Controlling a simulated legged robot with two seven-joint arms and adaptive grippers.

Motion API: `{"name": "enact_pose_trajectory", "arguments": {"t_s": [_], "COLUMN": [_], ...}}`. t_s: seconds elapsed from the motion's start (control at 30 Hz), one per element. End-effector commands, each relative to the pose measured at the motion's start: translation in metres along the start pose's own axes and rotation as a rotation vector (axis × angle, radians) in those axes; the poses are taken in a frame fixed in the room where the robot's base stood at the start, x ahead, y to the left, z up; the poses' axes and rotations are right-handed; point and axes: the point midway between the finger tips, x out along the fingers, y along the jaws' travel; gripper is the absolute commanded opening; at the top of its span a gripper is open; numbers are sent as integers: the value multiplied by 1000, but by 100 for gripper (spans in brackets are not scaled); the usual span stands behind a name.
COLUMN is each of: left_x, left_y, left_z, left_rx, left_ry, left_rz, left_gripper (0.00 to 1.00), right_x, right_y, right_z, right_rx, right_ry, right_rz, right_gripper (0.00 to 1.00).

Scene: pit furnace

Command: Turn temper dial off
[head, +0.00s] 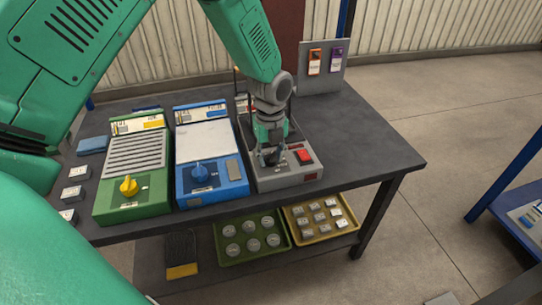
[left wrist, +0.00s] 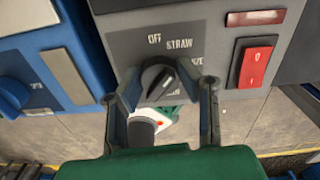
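My left gripper (head: 270,157) points down at this box and hides the dial in the head view. In the left wrist view, the left gripper's fingers (left wrist: 160,72) stand on either side of the dial, very close to it. I cannot tell whether they press on it. My right gripper is not in view.
A red rocker switch (left wrist: 254,64) sits right of the dial. Left of the grey box stand a blue unit (head: 210,185) with a blue knob and a green unit (head: 125,205) with a yellow knob. The dark table (head: 375,150) is clear at right. Trays lie on the shelf below.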

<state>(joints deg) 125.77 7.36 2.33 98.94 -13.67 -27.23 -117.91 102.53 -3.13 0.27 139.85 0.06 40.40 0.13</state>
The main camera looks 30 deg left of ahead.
Motion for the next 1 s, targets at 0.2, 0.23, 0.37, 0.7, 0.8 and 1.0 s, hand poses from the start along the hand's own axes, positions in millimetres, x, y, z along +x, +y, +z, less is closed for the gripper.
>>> {"name": "enact_pose_trajectory", "arguments": {"t_s": [0.2, 0.23, 0.37, 0.7, 0.8, 1.0], "left_x": [-1, -1, -2, -4, -4, -3], "left_y": [0, 0, 0, -1, -1, -2], "left_z": [0, 0, 0, 0, 0, 0], "left_rx": [-12, -19, -64, -309, -391, -536], "left_ry": [0, 0, 0, 1, 1, 0], "left_rz": [-1, -1, -1, -2, -2, -3], "left_gripper": [2, 2, 2, 2, 2, 2], "right_x": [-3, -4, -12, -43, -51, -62], "right_y": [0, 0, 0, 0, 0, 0], "right_z": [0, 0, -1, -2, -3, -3], "right_rx": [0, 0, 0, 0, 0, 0], "right_ry": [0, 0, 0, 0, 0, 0], "right_rz": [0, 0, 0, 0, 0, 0], "right_gripper": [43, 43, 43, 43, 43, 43]}}
